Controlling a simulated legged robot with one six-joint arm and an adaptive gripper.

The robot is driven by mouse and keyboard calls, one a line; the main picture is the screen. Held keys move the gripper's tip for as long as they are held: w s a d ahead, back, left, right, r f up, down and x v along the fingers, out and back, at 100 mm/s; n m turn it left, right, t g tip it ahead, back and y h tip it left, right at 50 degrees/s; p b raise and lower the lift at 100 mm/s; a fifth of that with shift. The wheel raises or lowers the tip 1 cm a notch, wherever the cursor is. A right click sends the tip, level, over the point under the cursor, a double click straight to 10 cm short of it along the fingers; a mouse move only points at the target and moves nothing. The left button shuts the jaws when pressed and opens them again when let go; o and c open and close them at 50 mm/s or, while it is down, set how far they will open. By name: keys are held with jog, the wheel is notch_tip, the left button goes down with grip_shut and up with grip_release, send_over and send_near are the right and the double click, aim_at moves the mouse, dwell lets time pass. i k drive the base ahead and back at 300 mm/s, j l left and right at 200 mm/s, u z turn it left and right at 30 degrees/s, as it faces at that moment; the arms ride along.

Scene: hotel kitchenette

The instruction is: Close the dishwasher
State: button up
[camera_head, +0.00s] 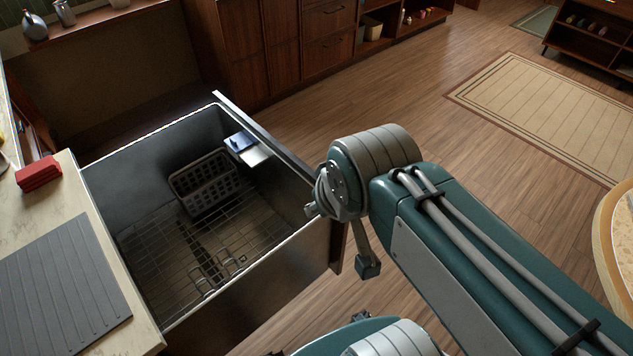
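The dishwasher (262,297) is a drawer type and is pulled far out from under the counter, left of centre. Its grey tub is open at the top and shows a wire rack (205,240), a grey cutlery basket (205,183) and a blue-and-white dispenser (247,148). The dark front panel (290,160) faces the right, toward the open floor. My arm reaches in from the lower right and ends beside the front panel. My gripper (366,265) shows only in part below the arm's end joint. Its fingers are mostly hidden, and I cannot tell whether it touches the panel.
The counter (85,205) at left holds a red block (38,174) and a grey ridged mat (62,285). Wooden cabinets (290,45) stand behind the dishwasher. The wood floor to the right is clear up to a beige rug (560,110). A round table edge (603,240) is at far right.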

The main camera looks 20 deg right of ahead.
aim_at(208, 280)
jog(key=l+u, duration=0.1)
jog(key=u, duration=0.3)
jog(key=l+u, duration=0.15)
jog(key=u, duration=0.25)
jog(key=l+u, duration=0.25)
jog(key=l, duration=0.35)
jog(key=l+u, duration=0.3)
jog(key=l, duration=0.3)
jog(key=k+l+u, duration=0.25)
jog(key=l, duration=1.1)
